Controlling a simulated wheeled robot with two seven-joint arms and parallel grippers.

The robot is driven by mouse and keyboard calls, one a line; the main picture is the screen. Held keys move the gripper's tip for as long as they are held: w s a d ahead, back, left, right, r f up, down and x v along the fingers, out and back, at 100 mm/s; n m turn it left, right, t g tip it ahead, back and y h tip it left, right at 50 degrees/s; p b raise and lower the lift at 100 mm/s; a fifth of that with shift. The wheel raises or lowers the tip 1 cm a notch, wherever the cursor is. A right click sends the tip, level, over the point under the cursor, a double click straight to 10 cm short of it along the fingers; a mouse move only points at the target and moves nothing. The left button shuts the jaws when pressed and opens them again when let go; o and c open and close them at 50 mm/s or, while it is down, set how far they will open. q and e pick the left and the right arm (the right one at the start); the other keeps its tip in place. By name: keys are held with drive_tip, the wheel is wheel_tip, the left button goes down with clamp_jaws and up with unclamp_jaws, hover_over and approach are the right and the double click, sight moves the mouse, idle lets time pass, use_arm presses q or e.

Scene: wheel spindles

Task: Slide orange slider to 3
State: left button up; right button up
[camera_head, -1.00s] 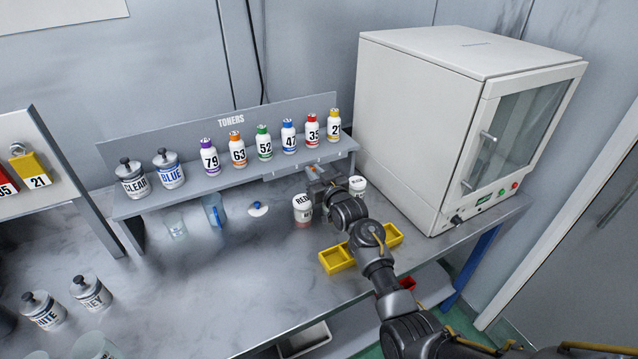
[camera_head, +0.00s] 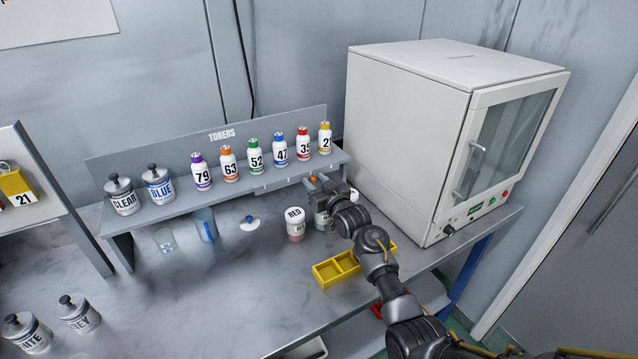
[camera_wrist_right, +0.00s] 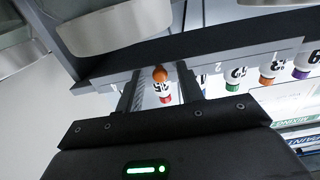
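The orange slider knob (camera_wrist_right: 160,74) shows in the right wrist view between the two fingers of my right gripper (camera_wrist_right: 158,90). The fingers stand apart, with visible space on both sides of the knob. In the head view the orange knob (camera_head: 313,179) is small, at the front edge of the toner shelf (camera_head: 262,187) near its right end. My right gripper (camera_head: 318,184) is at that edge, partly hidden by its own wrist. The slider's scale and the number 3 are not readable. My left gripper is in neither view.
Several toner bottles (camera_head: 253,155) stand on the shelf above. A yellow tray (camera_head: 330,272) lies in front, and a white cabinet (camera_head: 410,140) stands right of the shelf.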

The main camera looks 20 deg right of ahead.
drive_tip(key=b+v, duration=0.2)
drive_tip(key=v, duration=0.9)
